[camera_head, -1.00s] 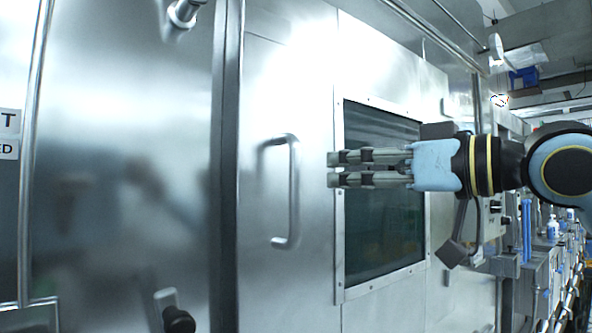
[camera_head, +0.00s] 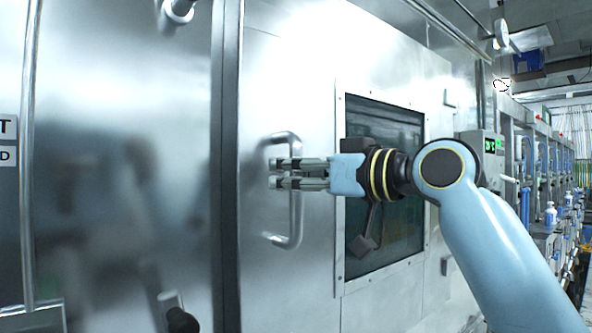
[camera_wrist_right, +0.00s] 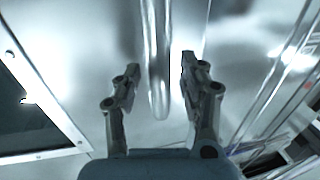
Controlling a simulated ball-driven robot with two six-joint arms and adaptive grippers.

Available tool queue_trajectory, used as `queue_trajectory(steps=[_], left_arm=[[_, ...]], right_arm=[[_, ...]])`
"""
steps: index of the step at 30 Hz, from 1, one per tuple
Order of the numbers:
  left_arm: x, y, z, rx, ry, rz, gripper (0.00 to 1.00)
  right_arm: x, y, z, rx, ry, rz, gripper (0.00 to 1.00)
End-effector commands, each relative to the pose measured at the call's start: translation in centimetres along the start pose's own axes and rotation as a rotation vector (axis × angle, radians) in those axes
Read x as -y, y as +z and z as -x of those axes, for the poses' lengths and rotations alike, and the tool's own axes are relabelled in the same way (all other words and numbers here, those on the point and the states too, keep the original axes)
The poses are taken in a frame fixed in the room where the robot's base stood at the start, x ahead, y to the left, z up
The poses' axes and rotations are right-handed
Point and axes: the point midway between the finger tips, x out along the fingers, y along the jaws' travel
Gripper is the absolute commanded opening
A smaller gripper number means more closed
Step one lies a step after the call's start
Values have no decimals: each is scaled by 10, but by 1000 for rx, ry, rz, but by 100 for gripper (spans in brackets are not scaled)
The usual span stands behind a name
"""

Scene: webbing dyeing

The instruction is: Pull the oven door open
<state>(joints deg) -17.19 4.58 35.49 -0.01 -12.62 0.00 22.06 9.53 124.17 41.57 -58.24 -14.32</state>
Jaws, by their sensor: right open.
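The oven door (camera_head: 310,110) is a shiny steel panel with a dark framed window (camera_head: 385,235). It looks closed. Its handle (camera_head: 296,220) is a vertical steel bar with bent ends, left of the window. My right gripper (camera_head: 271,173) reaches in from the right, its fingers level with the upper half of the handle and crossing it. In the right wrist view, the handle (camera_wrist_right: 155,40) runs between the two spread fingers of the right gripper (camera_wrist_right: 160,70), with gaps on both sides. The gripper is open. My left gripper is not in view.
A dark knob (camera_head: 182,320) sticks out at the lower left. A control box with a green display (camera_head: 490,148) is right of the door. An aisle with bottles and machines recedes at the right.

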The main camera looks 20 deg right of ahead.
Motion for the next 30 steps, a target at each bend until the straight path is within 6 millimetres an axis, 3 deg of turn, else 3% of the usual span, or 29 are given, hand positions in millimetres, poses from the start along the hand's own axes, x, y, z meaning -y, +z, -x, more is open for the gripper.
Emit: queue_trajectory(steps=[5,15,30], left_arm=[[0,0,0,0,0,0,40],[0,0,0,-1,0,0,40],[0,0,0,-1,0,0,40]], right_arm=[[0,0,0,0,0,0,42],[0,0,0,0,0,0,0],[0,0,0,0,0,0,0]])
